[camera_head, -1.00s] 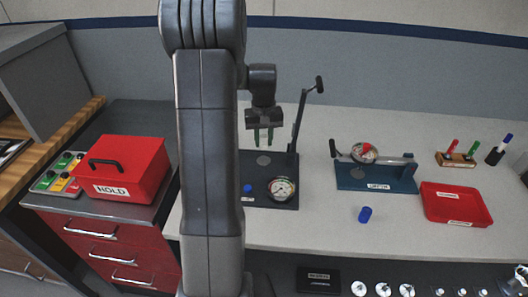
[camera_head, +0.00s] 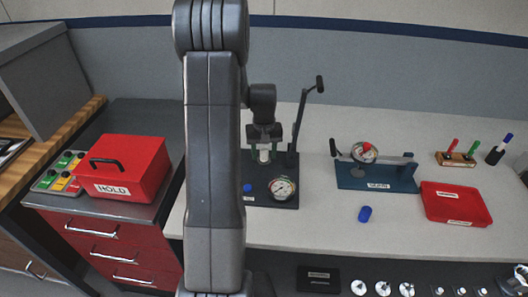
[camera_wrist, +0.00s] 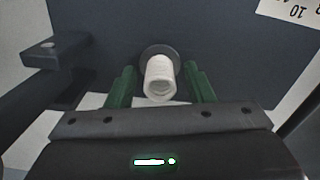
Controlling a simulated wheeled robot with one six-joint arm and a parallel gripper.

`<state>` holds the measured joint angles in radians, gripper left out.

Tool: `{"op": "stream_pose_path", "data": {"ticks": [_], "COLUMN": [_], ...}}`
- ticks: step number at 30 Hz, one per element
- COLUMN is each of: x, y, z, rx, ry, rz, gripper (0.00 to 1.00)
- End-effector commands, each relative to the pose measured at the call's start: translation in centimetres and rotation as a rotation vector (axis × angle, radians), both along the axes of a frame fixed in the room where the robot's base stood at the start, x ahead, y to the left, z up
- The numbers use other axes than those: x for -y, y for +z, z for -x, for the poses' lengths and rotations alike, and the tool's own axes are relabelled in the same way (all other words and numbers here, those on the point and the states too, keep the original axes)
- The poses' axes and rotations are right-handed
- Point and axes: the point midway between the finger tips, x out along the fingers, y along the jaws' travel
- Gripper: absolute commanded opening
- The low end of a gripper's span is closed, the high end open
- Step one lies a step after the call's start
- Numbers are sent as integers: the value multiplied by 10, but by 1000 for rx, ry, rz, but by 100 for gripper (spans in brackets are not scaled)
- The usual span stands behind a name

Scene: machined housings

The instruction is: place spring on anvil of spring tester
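The spring (camera_wrist: 160,78) is a pale, ribbed cylinder in the wrist view. It appears to stand on the round grey anvil (camera_wrist: 151,50) of the dark spring tester. In the head view the spring (camera_head: 264,154) shows small between the fingers. The spring tester (camera_head: 290,205) has a dial gauge (camera_head: 282,188) in front and an upright lever (camera_head: 302,115) at the right. My gripper (camera_wrist: 160,86) is open around the spring, with its green fingers on either side and a gap at each. The gripper (camera_head: 264,153) is low over the tester. The anvil is mostly hidden.
A blue cylinder (camera_head: 365,214) stands on the bench right of the tester. A second dial fixture (camera_head: 377,179), a red tray (camera_head: 455,203) and a marker stand (camera_head: 456,159) are farther right. A red HOLD box (camera_head: 124,172) is at left. The tester's lever stands close by.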

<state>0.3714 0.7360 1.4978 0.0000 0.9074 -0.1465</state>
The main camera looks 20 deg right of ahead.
Motion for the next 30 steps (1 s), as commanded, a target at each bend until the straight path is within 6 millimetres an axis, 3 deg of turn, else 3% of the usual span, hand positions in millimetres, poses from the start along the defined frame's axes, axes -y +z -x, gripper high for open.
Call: {"op": "stream_pose_path", "data": {"ticks": [12,24,30], "x": [0,0,0], "y": [11,93,118], "z": [-1,-1,-1], "rx": [2,5,2], "ry": [0,0,0], "rz": [0,2,0], "gripper": [48,48,48]}}
